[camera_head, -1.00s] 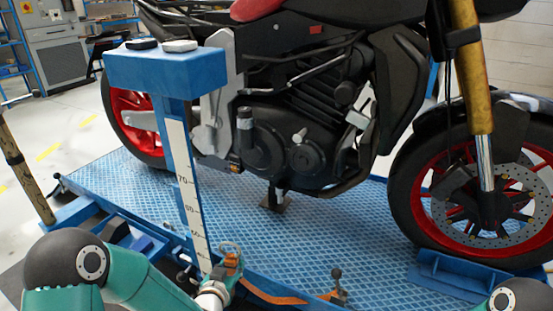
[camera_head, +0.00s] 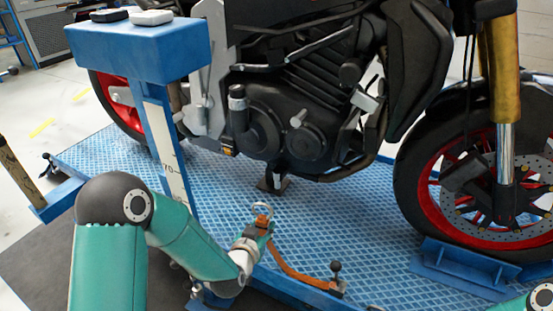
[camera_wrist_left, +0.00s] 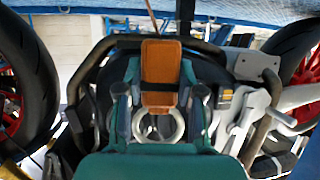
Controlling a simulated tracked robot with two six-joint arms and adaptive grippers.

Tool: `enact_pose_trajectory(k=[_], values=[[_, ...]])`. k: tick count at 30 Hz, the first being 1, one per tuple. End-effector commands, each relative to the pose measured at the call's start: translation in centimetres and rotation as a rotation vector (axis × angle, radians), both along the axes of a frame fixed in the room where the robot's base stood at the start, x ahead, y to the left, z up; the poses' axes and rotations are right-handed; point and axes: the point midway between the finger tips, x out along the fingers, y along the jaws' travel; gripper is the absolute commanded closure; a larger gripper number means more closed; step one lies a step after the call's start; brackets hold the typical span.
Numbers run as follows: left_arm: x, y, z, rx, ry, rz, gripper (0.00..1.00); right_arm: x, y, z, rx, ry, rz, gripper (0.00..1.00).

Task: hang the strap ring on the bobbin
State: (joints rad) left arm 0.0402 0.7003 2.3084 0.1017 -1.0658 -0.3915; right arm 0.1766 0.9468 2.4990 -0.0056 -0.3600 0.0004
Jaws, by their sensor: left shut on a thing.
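My left gripper (camera_head: 256,232) is shut on the orange strap (camera_head: 285,265), close to its end. The strap runs down right to a black-knobbed fitting (camera_head: 335,272) at the deck's edge. I cannot pick out the bobbin with certainty. The ring touches nothing on the motorcycle. My right gripper is out of view.
The motorcycle's engine (camera_head: 300,140) and front wheel (camera_head: 440,200) stand behind and right of the gripper. A blue post with a scale (camera_head: 165,145) and a blue top block (camera_head: 140,50) stands left. The patterned blue deck (camera_head: 350,220) is mostly clear.

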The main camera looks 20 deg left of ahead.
Motion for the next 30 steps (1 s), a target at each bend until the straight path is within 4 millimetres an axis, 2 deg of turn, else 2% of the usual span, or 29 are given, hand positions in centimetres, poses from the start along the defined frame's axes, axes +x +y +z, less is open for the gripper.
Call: enact_pose_trajectory(k=[1, 5, 7, 12, 15, 20, 30], values=[[0.5, -0.1, 1.7, 0.000, -0.010, -0.007, 1.00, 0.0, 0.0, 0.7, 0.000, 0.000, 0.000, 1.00], [1.8, -0.7, 6.3, 0.002, -0.014, -0.040, 1.00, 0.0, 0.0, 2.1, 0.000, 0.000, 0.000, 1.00], [2.5, -1.2, 9.5, 0.002, -0.015, -0.065, 1.00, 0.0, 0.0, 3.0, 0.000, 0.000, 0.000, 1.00], [3.3, -2.4, 16.5, 0.001, -0.012, -0.127, 1.00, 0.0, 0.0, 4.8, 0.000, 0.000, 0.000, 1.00], [3.4, -2.9, 19.5, 0.000, -0.010, -0.156, 1.00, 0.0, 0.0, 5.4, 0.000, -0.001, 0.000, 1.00], [3.4, -3.4, 21.6, -0.001, -0.006, -0.181, 1.00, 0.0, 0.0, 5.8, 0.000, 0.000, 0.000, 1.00], [4.5, -3.6, 21.6, 0.000, -0.003, -0.183, 1.00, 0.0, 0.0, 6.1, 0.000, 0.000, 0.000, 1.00]])
